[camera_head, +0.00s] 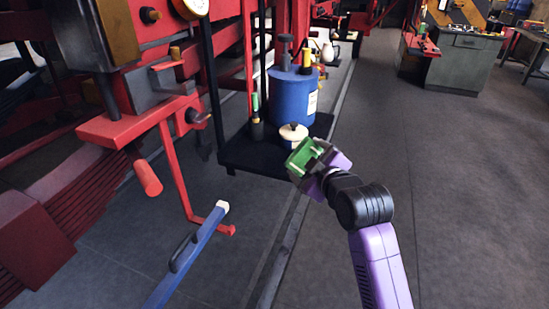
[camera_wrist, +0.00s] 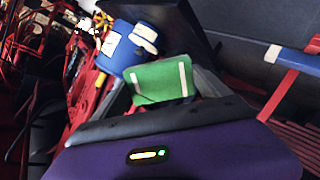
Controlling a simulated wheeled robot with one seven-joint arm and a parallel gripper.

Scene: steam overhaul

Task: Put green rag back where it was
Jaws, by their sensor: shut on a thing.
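The green rag (camera_head: 304,154) is a flat green piece with pale stripes. My gripper (camera_head: 312,163) is shut on it and holds it up in front of the low black platform. In the wrist view the green rag (camera_wrist: 160,81) shows between the fingers, which are partly hidden by the wrist housing. Behind the rag, on the black platform (camera_head: 250,158), stand a blue drum (camera_head: 290,98), a small white-lidded pot (camera_head: 292,137) and a dark bottle with a green top (camera_head: 256,125). The rag appears close to the pot; the exact gap cannot be told.
Red machinery with a hanging lever (camera_head: 180,175) stands at the left. A blue bar (camera_head: 190,255) with a pale tip slants up from the floor in front. A grey cabinet (camera_head: 455,62) stands at the back right. The floor at the right is clear.

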